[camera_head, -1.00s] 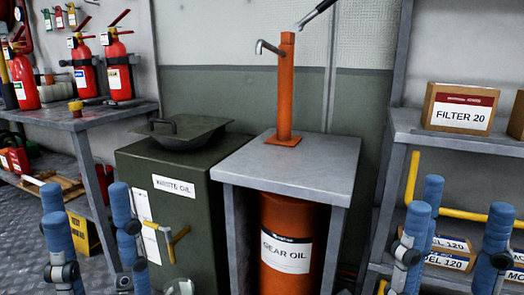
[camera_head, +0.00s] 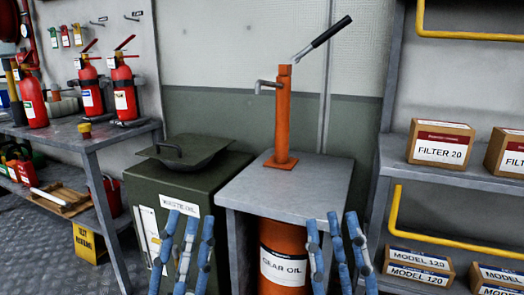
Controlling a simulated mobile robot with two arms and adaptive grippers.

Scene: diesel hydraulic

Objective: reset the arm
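My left gripper (camera_head: 188,228) stands upright at the lower edge, in front of the dark green waste oil box (camera_head: 190,178). My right gripper (camera_head: 334,226) stands upright in front of the right side of the grey pump stand (camera_head: 325,182). The blue fingers of both are spread apart with nothing held between them. Their palms and most of both arms are outside the view. The orange hand pump (camera_head: 283,120) stands on the stand, its black-handled lever (camera_head: 330,32) raised up to the right. The red-orange gear oil drum (camera_head: 283,235) is under the stand, partly hidden by my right gripper.
A workbench (camera_head: 90,137) with several red fire extinguishers (camera_head: 125,90) is at the left. A grey shelf (camera_head: 450,168) with filter boxes (camera_head: 440,143), model boxes (camera_head: 420,262) and yellow rails (camera_head: 395,210) is at the right. The stand top is clear around the pump.

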